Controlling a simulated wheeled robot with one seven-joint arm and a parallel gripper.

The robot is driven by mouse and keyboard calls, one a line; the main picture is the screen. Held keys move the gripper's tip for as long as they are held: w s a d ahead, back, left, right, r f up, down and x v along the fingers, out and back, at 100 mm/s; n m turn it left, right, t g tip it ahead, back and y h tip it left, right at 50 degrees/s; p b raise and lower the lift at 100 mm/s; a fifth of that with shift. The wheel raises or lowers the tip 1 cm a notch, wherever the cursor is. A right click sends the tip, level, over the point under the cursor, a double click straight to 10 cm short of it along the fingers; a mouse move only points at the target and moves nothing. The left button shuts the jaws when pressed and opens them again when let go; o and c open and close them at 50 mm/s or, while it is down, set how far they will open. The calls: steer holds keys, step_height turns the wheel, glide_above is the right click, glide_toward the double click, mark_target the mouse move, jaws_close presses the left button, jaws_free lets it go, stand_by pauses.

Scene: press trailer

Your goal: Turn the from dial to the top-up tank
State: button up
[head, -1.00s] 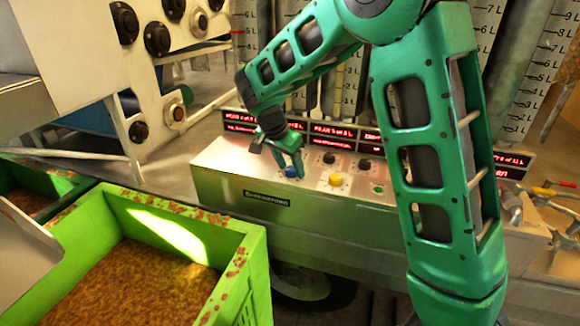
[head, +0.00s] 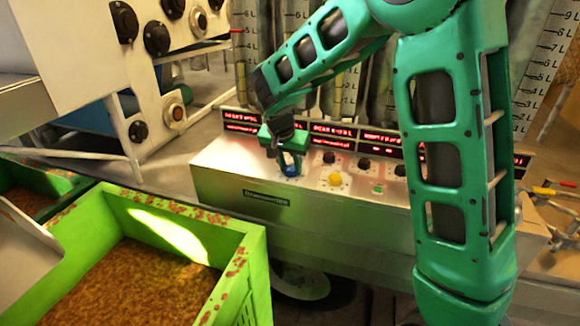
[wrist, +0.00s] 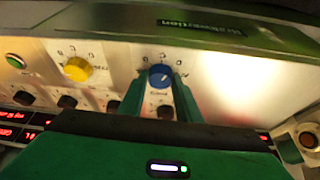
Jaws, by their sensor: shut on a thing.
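The control box (head: 225,185) stands on the bench with dials on its sloped face. A blue dial (head: 290,171) is at its left; it also shows in the wrist view (wrist: 160,77), with small letters around it and a label below. A yellow dial (head: 335,179) sits to its right, and in the wrist view (wrist: 77,69) it is on the left. My gripper (head: 291,160) reaches down onto the blue dial. In the wrist view my gripper (wrist: 159,84) has a finger on each side of the blue dial, shut on it. I cannot tell which letter the dial points to.
Red displays (head: 332,138) line the back of the control box. Black knobs (head: 364,163) and a green button (head: 379,190) are on its face. A green crate (head: 258,262) of brown pulp stands at front left. Graduated tanks stand behind.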

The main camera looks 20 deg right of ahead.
steer(key=n, duration=0.2)
steer(key=n+y, duration=0.1)
steer(key=shift+s+d+n+t, duration=0.1)
steer(key=shift+d+n+t, duration=0.15)
steer(key=shift+n+t, duration=0.15)
steer(key=n+y, duration=0.1)
steer(key=n, duration=0.2)
steer(key=shift+d+n+y, duration=0.1)
steer(key=shift+n+y, duration=0.2)
steer(key=n+y, duration=0.1)
steer(key=n, duration=0.2)
steer(key=shift+d+n, duration=0.1)
steer(key=shift+n, duration=0.2)
steer(key=shift+n+y, duration=0.7)
steer(key=shift+n, duration=0.8)
steer(key=o, duration=1)
steer(key=shift+r, duration=0.1)
